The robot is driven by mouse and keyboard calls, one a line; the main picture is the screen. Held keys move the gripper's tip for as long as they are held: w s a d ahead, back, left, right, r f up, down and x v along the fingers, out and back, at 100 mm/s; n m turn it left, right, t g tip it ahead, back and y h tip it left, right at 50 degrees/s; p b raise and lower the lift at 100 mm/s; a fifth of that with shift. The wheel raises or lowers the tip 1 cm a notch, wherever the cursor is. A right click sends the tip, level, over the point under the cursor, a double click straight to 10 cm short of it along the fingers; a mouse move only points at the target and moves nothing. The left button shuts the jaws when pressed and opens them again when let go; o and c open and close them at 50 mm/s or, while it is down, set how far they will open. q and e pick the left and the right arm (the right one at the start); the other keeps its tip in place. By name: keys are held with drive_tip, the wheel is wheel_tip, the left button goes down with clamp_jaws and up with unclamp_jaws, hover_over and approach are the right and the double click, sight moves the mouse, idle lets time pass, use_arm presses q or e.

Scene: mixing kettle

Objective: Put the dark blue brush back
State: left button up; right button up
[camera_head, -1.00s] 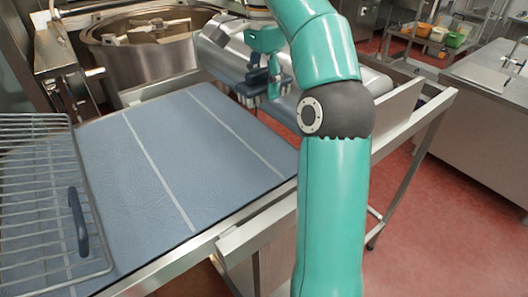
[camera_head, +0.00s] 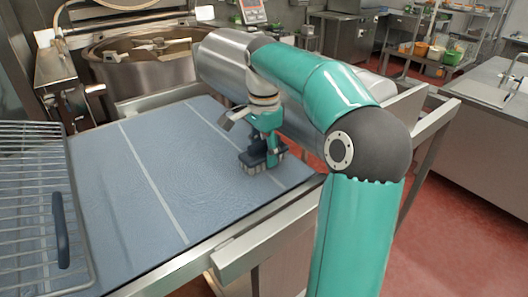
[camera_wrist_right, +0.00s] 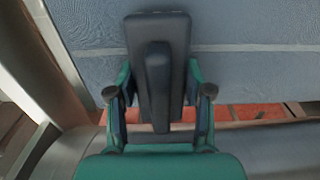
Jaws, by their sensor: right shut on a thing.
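The dark blue brush (camera_head: 256,161) is in my right gripper (camera_head: 268,148), at the right part of the blue-grey mat (camera_head: 110,190). Its bristles point down, at or just above the mat; I cannot tell whether they touch. In the right wrist view the brush (camera_wrist_right: 158,55) shows as a dark block with a raised handle, and the fingers of the gripper (camera_wrist_right: 160,112) close on both sides of it. My left gripper is not in view.
A wire rack (camera_head: 30,150) lies at the left, with a dark blue elongated handle (camera_head: 61,230) at its right edge. A steel cylinder (camera_head: 222,62) lies behind my right gripper. A large mixing kettle (camera_head: 140,65) stands at the back. The mat's middle is clear.

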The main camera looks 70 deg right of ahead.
sight(264, 140)
drive_tip(key=o, duration=1.1)
drive_tip(key=shift+f, duration=0.1)
wheel_tip(264, 140, up, 12)
drive_tip(key=p, duration=0.2)
drive_tip(key=shift+p, duration=0.4)
